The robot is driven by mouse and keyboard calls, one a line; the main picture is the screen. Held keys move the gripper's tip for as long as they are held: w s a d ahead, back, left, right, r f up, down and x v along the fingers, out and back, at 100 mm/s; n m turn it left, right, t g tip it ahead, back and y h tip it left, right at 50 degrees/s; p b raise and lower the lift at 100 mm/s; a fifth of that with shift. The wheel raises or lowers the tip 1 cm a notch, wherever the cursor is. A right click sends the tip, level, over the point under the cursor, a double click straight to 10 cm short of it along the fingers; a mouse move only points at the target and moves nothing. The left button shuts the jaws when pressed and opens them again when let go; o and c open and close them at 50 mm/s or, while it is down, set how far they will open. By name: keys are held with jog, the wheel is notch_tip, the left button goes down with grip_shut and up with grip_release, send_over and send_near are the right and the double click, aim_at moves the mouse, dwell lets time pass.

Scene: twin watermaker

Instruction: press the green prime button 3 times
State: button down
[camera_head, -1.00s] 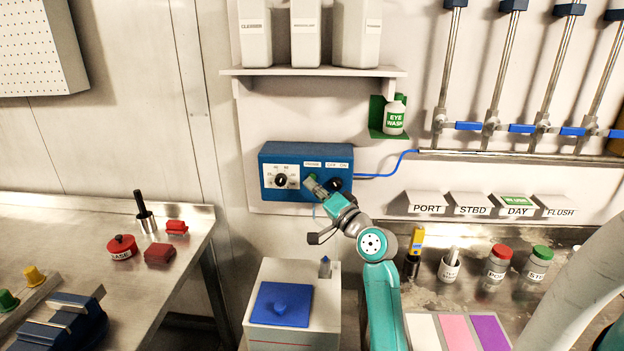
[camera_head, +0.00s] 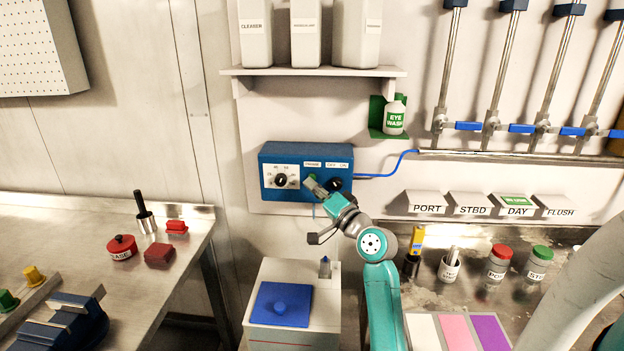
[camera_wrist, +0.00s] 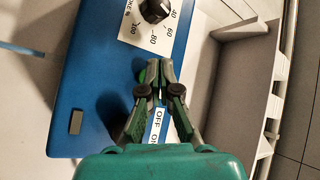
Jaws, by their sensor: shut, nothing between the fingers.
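The blue control box (camera_head: 268,158) is on the wall. It carries a white dial plate with a black knob (camera_head: 281,181) at left, and a second black knob (camera_head: 334,185) at right. The green prime button (camera_head: 312,177) sits under the PRIME label between them, mostly hidden behind my gripper (camera_head: 311,182). In the wrist view, the shut fingers (camera_wrist: 158,68) lie over the blue panel, and a little green (camera_wrist: 147,74) shows beside the tips. I cannot tell whether the tips touch or press the button. The OFF/ON label (camera_wrist: 158,125) shows between the fingers.
A shelf (camera_head: 315,71) with white containers is above the box. A green eye wash holder (camera_head: 390,118) is to the right. A white cabinet (camera_head: 262,342) with a blue lid is below. A blue cable (camera_head: 400,163) runs right from the box.

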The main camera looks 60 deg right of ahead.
jog(key=shift+d, duration=0.15)
jog(key=shift+w+d, duration=0.2)
jog(key=shift+d, duration=0.05)
jog(key=shift+w+d+r, duration=0.1)
jog(key=shift+w+d, duration=0.15)
jog(key=shift+d, duration=0.15)
dwell(1.4)
jog(key=shift+s+a, duration=0.1)
jog(key=shift+a, duration=0.05)
jog(key=shift+s+a, duration=0.35)
jog(key=shift+a, duration=0.15)
jog(key=shift+s+a, duration=0.4)
jog(key=shift+a, duration=0.35)
jog(key=shift+s+a, duration=0.45)
jog(key=shift+a, duration=0.25)
jog(key=shift+s+a, duration=0.4)
jog(key=shift+a, duration=0.35)
